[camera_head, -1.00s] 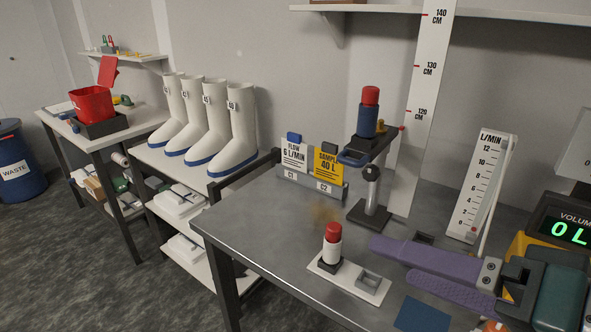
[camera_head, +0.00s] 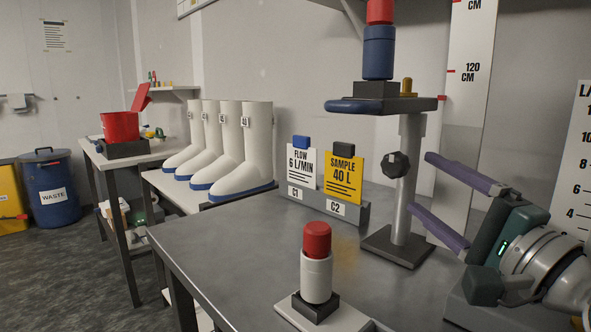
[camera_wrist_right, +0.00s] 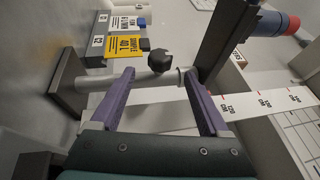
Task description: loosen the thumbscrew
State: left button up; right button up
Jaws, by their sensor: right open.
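The thumbscrew is a black lobed knob (camera_head: 397,164) on the grey post of the stand (camera_head: 404,205). It also shows in the right wrist view (camera_wrist_right: 160,62), just beyond the fingertips. My right gripper (camera_head: 420,182) is open and empty, with its purple fingers pointing left at the post from the right. One fingertip is a little above knob height and the other below it. In the right wrist view the gripper (camera_wrist_right: 159,75) spans the post, with the knob between the finger lines. I cannot tell whether the fingers touch the post. My left gripper is out of view.
The stand's platform (camera_head: 350,106) carries a blue bottle with a red cap (camera_head: 378,52). Behind are a flow card (camera_head: 302,168) and a yellow sample card (camera_head: 343,176). A white red-capped bottle (camera_head: 317,275) stands in front. A tall scale (camera_head: 467,110) rises behind the gripper.

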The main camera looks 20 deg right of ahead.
aim_at(404, 171)
jog(key=w, duration=0.2)
jog(key=w+r, duration=0.1)
jog(key=w, duration=0.4)
jog(key=shift+w+r+b, duration=0.25)
jog(key=shift+w+b, duration=0.1)
jog(key=shift+w, duration=0.05)
grip_shut()
